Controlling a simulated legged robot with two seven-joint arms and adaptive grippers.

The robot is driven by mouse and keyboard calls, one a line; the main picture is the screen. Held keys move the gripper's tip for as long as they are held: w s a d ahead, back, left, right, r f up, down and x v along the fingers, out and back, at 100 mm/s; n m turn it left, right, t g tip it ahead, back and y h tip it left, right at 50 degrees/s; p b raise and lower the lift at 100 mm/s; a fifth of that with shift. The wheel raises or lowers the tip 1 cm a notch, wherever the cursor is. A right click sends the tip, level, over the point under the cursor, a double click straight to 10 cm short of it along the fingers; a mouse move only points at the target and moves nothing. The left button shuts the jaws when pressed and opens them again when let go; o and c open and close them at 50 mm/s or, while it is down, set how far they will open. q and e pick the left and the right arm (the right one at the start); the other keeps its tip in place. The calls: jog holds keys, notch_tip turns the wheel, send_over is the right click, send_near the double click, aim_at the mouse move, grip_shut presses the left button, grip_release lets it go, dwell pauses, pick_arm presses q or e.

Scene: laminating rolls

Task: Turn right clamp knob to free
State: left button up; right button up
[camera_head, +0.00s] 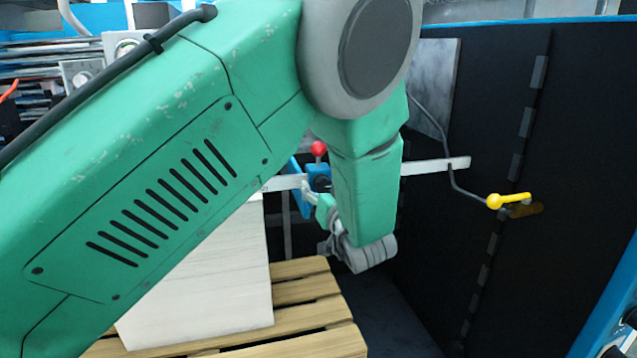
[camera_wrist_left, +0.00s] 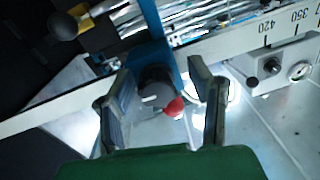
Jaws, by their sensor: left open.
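The right clamp is a blue bracket (camera_head: 298,188) on the pale rail, with a dark round knob (camera_head: 319,172) and a red ball (camera_head: 318,148) above it. In the left wrist view the dark knob (camera_wrist_left: 155,87) sits between my spread fingers, with a white mark on its face and the red ball (camera_wrist_left: 174,108) beside it. My left gripper (camera_head: 310,190) is open, just below and in front of the knob; it also shows in the wrist view (camera_wrist_left: 160,95). I cannot tell whether a finger touches the knob. My forearm hides much of the clamp area. My right gripper is out of view.
A pale rail (camera_head: 440,166) runs behind my arm; its scale (camera_wrist_left: 285,32) shows in the wrist view. A yellow handle (camera_head: 508,200) sits by the dark panel at right. A white block (camera_head: 225,285) stands on a wooden pallet (camera_head: 320,318) below.

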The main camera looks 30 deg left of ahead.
aim_at(329, 185)
pick_arm(q)
jog(key=shift+s+a, duration=0.1)
jog(key=shift+a, duration=0.4)
jog(key=shift+s+r, duration=0.15)
jog(key=d, duration=0.3)
jog(key=shift+w+d+r, duration=0.2)
jog(key=shift+d+r, duration=0.1)
jog(key=shift+d, duration=0.05)
jog(key=c, duration=0.7)
jog(key=shift+d, duration=0.1)
grip_shut()
jog(key=shift+s+a, duration=0.25)
jog(key=shift+a, duration=0.55)
jog(key=shift+w, duration=0.1)
jog(key=shift+w+d+f, duration=0.1)
jog(key=shift+d, duration=0.1)
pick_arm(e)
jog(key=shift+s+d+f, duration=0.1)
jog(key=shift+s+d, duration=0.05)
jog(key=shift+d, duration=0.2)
